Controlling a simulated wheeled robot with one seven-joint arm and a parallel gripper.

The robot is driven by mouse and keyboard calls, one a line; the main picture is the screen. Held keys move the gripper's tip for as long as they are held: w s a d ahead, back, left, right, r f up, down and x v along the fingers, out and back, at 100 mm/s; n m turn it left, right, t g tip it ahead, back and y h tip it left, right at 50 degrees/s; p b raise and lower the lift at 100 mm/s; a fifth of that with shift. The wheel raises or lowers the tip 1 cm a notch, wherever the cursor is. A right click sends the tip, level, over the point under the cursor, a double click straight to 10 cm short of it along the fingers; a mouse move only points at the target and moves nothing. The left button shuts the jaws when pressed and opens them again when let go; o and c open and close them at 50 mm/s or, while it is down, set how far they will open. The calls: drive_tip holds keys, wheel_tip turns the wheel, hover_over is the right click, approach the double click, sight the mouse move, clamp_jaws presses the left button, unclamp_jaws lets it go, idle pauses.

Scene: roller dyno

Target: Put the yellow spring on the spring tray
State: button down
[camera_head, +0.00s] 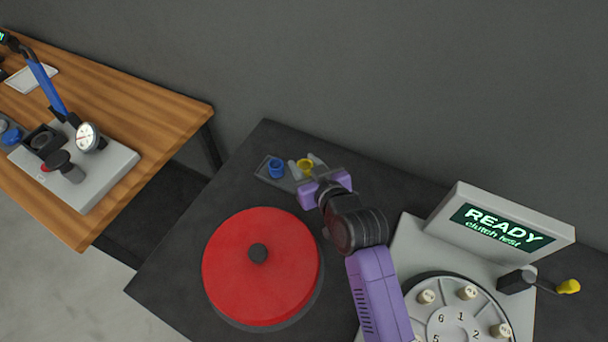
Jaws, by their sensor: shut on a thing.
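The yellow spring (305,165) is a small ring-like piece at the far side of the dark table. My gripper (306,171) is shut on it, with the purple gripper body just to its lower right. The spring tray (264,172) is a small grey tray at the table's back left corner. The gripper hides part of the tray's right end.
A large red disc (262,285) with a dark knob lies in front of the tray. A grey clutch test machine (470,260) with a lit "READY" screen stands at the right. A wooden bench (130,95) with a gauge stand is at the left, across a gap.

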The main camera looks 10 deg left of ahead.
drive_tip(key=shift+f+b, duration=1.45)
drive_tip(key=shift+f, duration=0.8)
drive_tip(key=shift+f, duration=0.2)
drive_tip(key=c, duration=0.9)
unclamp_jaws()
drive_tip(key=shift+c, duration=0.2)
drive_tip(key=shift+r, duration=0.1)
drive_tip(key=shift+r, duration=0.1)
drive_tip(key=b+v, duration=0.1)
drive_tip(key=v, duration=0.9)
drive_tip(key=shift+s+d, duration=0.15)
drive_tip(key=shift+s, duration=0.1)
drive_tip(key=shift+v, duration=0.75)
